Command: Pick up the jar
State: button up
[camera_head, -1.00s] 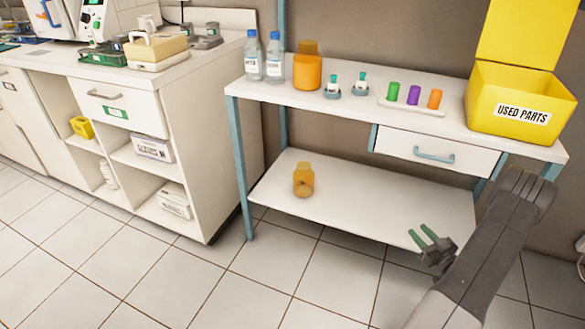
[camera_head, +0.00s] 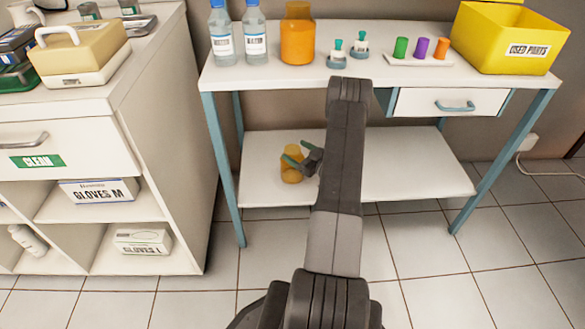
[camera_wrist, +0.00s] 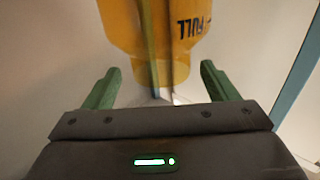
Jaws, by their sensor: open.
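An amber jar (camera_head: 291,173) stands on the lower shelf of the white table, partly hidden behind my gripper. My gripper (camera_head: 297,152) is open, its green fingers at the jar in the head view. In the wrist view the amber jar (camera_wrist: 140,28) with "FULL" printed on it fills the top middle, ahead of and between the open fingers of my gripper (camera_wrist: 158,70). I cannot tell whether the fingers touch it. Another, larger orange jar (camera_head: 297,38) stands on the table top.
The lower shelf (camera_head: 405,165) is bare to the right. Above it, the table top holds two bottles (camera_head: 238,35), small vials (camera_head: 347,50), a rack of coloured tubes (camera_head: 420,48) and a yellow bin (camera_head: 510,40). A white cabinet (camera_head: 150,100) stands at left.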

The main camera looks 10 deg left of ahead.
aim_at(287, 147)
jog(key=x, duration=0.2)
jog(key=b+x, duration=0.1)
jog(key=x, duration=0.1)
jog(key=shift+a+f, duration=0.15)
jog(key=shift+f, duration=0.05)
jog(key=c, duration=1.2)
jog(key=shift+o, duration=0.2)
jog(key=shift+r, duration=0.1)
